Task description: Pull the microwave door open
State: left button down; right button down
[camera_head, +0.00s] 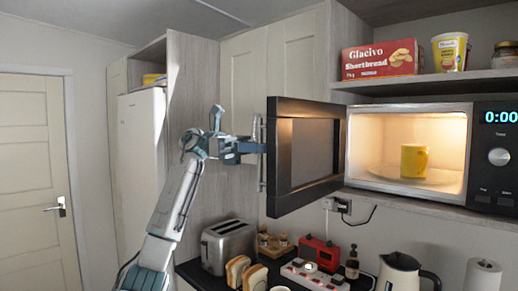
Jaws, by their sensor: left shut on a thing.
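The microwave (470,135) stands on a shelf at the right with its cavity lit and open to view. Its dark door (307,155) is swung wide open to the left of the cavity. A bar handle (262,170) runs upright along the door's outer edge. My left gripper (258,147) is shut on the handle, with its arm coming up from the lower left. The fingertips are small and partly hidden at the handle. A yellow mug (414,160) stands on the plate inside the microwave. My right gripper is not in view.
Below the door, the counter holds a toaster (228,246), bread slices (238,271), a red radio (319,252), a power strip (314,276) and a kettle (401,272). A shelf (430,82) above the microwave holds a shortbread box (382,60) and a yellow tub (450,51). Tall cabinets stand behind my arm.

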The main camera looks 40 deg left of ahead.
pick_arm(q)
jog(key=c, duration=1.6)
grip_release()
jog(key=shift+c, duration=0.2)
jog(key=b+v, duration=0.2)
jog(key=v, duration=0.8)
jog(key=shift+a, duration=0.4)
